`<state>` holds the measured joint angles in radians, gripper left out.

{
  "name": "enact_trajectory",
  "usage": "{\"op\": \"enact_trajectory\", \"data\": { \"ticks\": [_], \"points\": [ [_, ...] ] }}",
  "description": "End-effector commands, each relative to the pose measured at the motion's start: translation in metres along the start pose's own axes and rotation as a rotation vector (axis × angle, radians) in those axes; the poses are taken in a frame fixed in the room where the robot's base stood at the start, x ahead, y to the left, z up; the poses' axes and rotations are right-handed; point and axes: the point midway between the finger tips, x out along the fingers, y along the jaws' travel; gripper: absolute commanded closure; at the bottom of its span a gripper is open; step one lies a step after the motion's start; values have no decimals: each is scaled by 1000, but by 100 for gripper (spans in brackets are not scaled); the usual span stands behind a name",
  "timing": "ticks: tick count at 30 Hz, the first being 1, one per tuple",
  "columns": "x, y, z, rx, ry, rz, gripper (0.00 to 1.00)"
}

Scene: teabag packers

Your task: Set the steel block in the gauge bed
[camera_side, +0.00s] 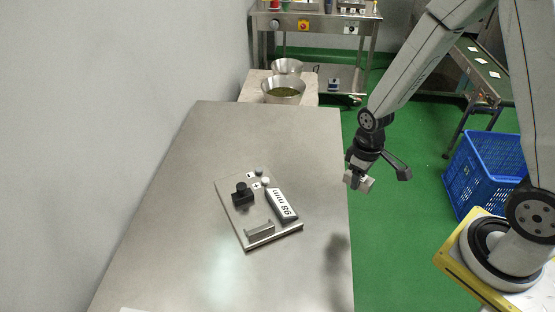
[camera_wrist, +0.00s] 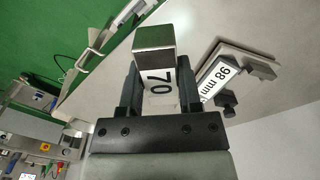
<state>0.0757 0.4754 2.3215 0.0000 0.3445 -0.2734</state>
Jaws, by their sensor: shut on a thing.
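My gripper (camera_side: 358,177) is shut on a steel block (camera_side: 364,185), held in the air near the table's right edge, apart from the bed. The gauge bed (camera_side: 238,224) is a flat grey plate lying on the table, to the left of and below my gripper in the side view. The bed also shows in the wrist view (camera_wrist: 240,52).
The steel table (camera_side: 180,210) is mostly bare around the bed. Two metal bowls (camera_side: 284,91) stand on a stand beyond its far end. A blue crate (camera_side: 485,165) and a conveyor (camera_side: 480,65) stand on the green floor to the right. A wall runs along the left.

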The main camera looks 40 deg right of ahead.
Motion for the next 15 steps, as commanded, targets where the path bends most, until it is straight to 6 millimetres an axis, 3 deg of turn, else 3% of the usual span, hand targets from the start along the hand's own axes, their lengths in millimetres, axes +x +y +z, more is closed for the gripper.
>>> {"op": "enact_trajectory", "data": {
  "ticks": [8,15],
  "points": [
    [-1,-3,-3,7,1,0,100],
    [-4,-22,-14,56,3,1,100]
  ]
}}
